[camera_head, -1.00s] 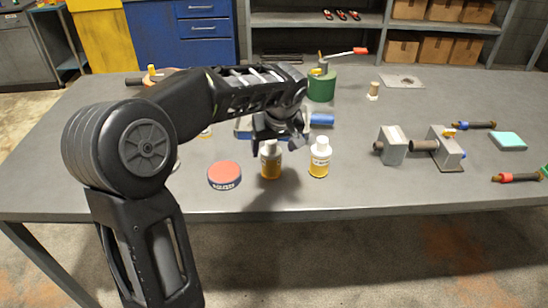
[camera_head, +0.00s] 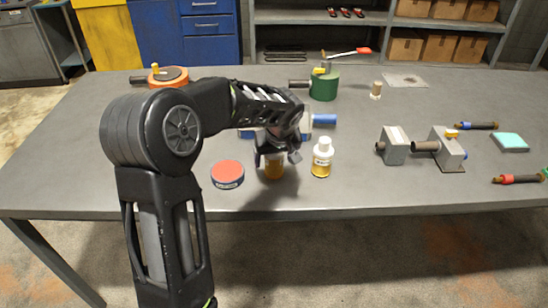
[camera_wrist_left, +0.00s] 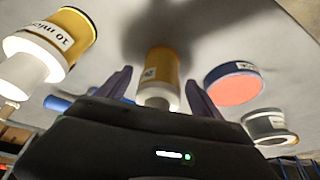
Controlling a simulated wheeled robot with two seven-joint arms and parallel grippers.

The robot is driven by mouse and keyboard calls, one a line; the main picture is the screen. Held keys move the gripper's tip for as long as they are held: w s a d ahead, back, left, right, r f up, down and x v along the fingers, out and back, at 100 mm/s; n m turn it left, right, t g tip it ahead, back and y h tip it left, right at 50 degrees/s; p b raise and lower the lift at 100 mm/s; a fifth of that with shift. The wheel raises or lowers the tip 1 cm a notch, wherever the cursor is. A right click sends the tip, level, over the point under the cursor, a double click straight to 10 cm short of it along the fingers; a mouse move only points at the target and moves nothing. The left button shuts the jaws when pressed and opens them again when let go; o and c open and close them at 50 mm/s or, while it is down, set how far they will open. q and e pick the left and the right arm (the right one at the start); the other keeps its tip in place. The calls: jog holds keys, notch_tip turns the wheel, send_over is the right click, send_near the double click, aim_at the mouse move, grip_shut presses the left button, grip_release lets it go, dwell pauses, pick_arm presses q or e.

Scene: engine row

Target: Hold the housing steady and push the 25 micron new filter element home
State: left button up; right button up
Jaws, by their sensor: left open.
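My left gripper (camera_head: 277,156) is open, low over the table. Its fingers stand either side of a yellow-and-white element (camera_head: 274,173), partly hidden in the head view. In the left wrist view this element (camera_wrist_left: 159,68) shows between the open fingers (camera_wrist_left: 158,88); its label is not legible, and contact is not clear. I cannot tell which thing is the housing. My right gripper is not in view.
A red-topped tin (camera_head: 227,174) sits left of the gripper. A green canister (camera_head: 324,87) and an orange one (camera_head: 168,75) stand farther back. Grey blocks (camera_head: 446,149) stand right. The table's front is clear.

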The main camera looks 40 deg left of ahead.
pick_arm(q)
jog(key=shift+w+a+f, duration=0.15)
jog(key=shift+f, duration=0.45)
jog(key=shift+c, duration=0.3)
jog(key=c, duration=1.6)
jog(key=shift+o, duration=0.2)
jog(key=shift+r, duration=0.1)
jog(key=shift+r, duration=0.1)
notch_tip(320, 180, up, 10)
jog(key=shift+f+b, duration=0.1)
jog(key=shift+b, duration=0.35)
